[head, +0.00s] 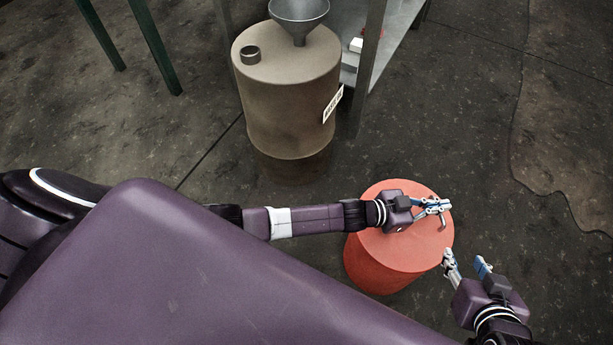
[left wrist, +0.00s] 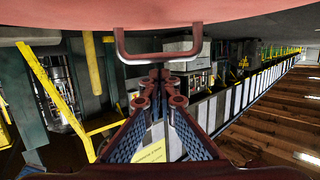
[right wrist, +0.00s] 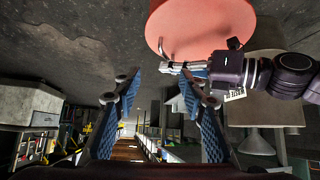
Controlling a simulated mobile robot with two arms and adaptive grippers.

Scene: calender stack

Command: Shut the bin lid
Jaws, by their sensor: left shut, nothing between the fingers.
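The orange-red bin (head: 375,271) stands on the floor in the head view. Its round lid (head: 397,252) lies over the top and looks level; I cannot tell whether a gap remains under the rim. My left gripper (head: 443,206) is over the far right part of the lid, shut and empty. In the left wrist view the lid (left wrist: 70,12) fills the top edge, and its U-shaped handle (left wrist: 158,58) is just ahead of the closed fingertips (left wrist: 160,80). My right gripper (head: 467,262) is open and empty, beside the bin's right side. The right wrist view shows the lid (right wrist: 195,25) beyond its spread fingers.
A brown drum (head: 287,110) with a grey funnel (head: 299,10) stands behind the bin. A metal shelf (head: 395,45) is to the drum's right, and green legs (head: 155,45) are at the upper left. The dark floor (head: 490,140) right of the bin is clear.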

